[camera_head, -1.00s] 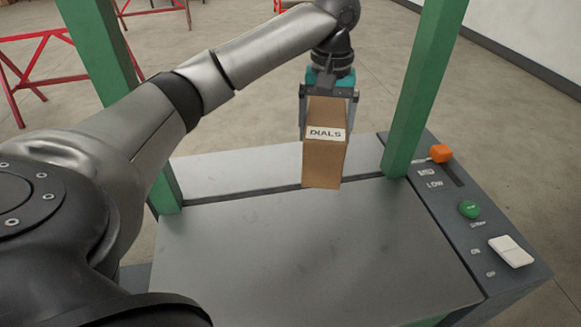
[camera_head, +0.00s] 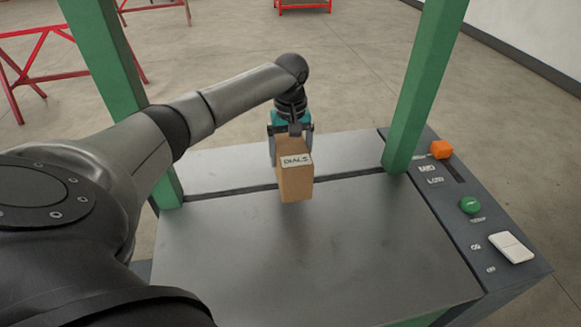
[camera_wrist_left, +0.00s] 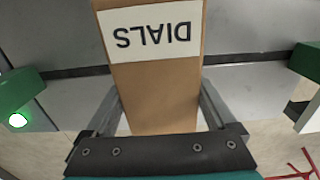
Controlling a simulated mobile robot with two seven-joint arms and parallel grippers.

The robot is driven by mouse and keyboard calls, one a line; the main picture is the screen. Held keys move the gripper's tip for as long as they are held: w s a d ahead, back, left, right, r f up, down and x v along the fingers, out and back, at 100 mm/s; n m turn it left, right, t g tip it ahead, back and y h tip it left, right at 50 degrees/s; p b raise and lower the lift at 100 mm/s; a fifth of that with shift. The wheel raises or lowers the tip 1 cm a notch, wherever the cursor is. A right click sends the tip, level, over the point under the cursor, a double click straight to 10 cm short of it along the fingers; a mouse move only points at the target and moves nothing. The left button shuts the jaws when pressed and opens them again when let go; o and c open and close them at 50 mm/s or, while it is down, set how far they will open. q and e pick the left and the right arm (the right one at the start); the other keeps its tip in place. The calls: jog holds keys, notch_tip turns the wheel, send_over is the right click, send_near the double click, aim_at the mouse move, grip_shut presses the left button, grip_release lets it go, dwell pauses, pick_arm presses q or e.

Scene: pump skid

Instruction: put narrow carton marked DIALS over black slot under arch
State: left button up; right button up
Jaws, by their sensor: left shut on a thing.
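The narrow brown carton (camera_head: 296,184) has a white label reading DIALS. My left gripper (camera_head: 291,140) is shut on its upper part and holds it upright, slightly turned. In the left wrist view the carton (camera_wrist_left: 160,95) sits between the fingers of the gripper (camera_wrist_left: 158,125), with its label upside down. The black slot (camera_head: 345,174) runs across the grey table between the two green arch posts. The carton hides part of the slot near its middle. I cannot tell whether the carton touches the table. My right gripper is not in view.
Green posts (camera_head: 425,85) and (camera_head: 120,80) stand at the slot's ends. A control panel (camera_head: 455,218) on the right carries an orange knob (camera_head: 441,150), a green button (camera_head: 470,205) and a white rocker switch (camera_head: 511,247). The front tabletop (camera_head: 310,250) is clear.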

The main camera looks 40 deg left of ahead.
aim_at(291, 143)
pick_arm(q)
jog(key=shift+f+b, duration=0.55)
jog(key=shift+f, duration=2.25)
jog(key=o, duration=1.6)
jog(key=shift+f, duration=0.15)
jog(key=shift+c, duration=0.2)
notch_tip(291, 143, up, 12)
jog(key=shift+r+p, duration=0.2)
jog(key=shift+p, duration=0.95)
